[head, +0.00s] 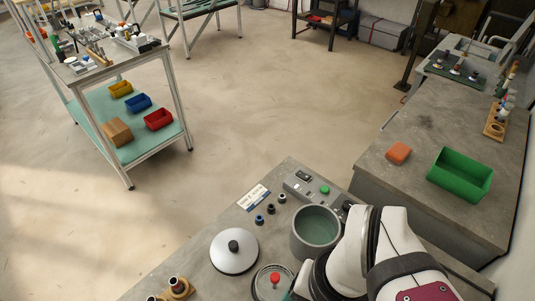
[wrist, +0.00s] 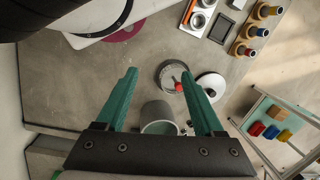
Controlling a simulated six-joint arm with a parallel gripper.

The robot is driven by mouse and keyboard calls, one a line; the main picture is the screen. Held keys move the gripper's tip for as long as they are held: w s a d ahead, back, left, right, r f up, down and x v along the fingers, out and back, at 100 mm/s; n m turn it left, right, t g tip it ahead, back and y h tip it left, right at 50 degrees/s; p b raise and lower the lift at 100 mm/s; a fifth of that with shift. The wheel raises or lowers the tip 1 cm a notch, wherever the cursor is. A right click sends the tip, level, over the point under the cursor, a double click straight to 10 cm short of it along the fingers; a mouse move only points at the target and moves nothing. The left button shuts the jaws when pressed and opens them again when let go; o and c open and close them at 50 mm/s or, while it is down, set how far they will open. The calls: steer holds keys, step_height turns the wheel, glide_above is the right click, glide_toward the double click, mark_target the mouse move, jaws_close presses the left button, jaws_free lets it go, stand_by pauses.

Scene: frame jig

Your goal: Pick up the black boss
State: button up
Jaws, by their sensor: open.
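Three small round bosses stand in a slanting row on the grey bench. The middle one, the black boss (head: 270,208), looks darkest. A blue-topped boss (head: 259,219) is nearer, and a pale-topped one (head: 282,198) is farther. My gripper (wrist: 158,73) is open and empty in the wrist view, its two green fingers spread above the bench. In the head view my arm hides most of it at the bottom right. In the wrist view the bosses cannot be made out clearly near the right finger.
A grey pot (head: 315,232) stands right of the bosses, beside a control box (head: 313,187) with a green button. A silver lid (head: 234,254) with a black knob and a red-knobbed round piece (head: 274,281) lie nearer. A label plate (head: 253,197) lies left of the bosses.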

steer(key=n+h, duration=0.2)
steer(key=n, duration=1.3)
glide_above(271, 206)
step_height(271, 206, down, 5)
step_height(271, 206, down, 16)
jaws_close()
